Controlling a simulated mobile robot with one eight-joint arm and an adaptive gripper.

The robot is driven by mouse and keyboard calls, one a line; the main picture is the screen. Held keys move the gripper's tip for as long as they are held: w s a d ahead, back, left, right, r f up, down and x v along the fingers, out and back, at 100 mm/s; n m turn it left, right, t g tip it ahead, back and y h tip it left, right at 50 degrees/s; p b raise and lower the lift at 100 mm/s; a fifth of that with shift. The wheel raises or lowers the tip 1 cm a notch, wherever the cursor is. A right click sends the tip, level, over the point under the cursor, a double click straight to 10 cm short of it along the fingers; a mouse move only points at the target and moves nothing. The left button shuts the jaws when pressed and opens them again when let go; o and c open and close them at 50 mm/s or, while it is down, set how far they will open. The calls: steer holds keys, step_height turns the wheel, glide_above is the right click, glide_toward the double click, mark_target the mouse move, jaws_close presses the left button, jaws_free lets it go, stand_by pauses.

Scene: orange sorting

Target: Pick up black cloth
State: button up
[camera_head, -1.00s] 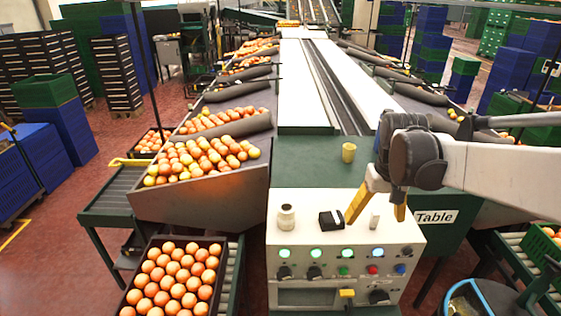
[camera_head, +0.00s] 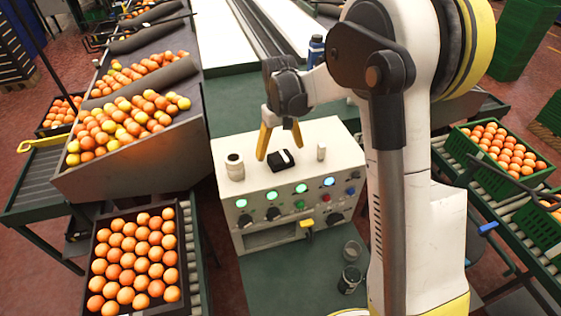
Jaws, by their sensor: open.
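A small folded black cloth (camera_head: 282,160) lies on the flat white top of the control box (camera_head: 325,150), with a pale patch beside it. My gripper (camera_head: 279,152) has yellow fingers spread open and points down over the box top. The cloth shows between and just below the fingertips. The left fingertip is beside the cloth's left edge, and the right one ends near its upper right. I cannot tell whether the fingers touch the cloth.
A white jar (camera_head: 235,167) stands left of the cloth and a small white bottle (camera_head: 321,151) right of it. A blue bottle (camera_head: 316,50) stands behind my gripper. Glass jars (camera_head: 350,279) are on the lower green table. An orange crate (camera_head: 178,262) is at lower left.

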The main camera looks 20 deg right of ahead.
step_height(320, 180, down, 3)
steer(key=shift+w+r, duration=0.1)
steer(key=shift+w, duration=0.05)
steer(key=c, duration=1.3)
steer(key=shift+r, duration=0.1)
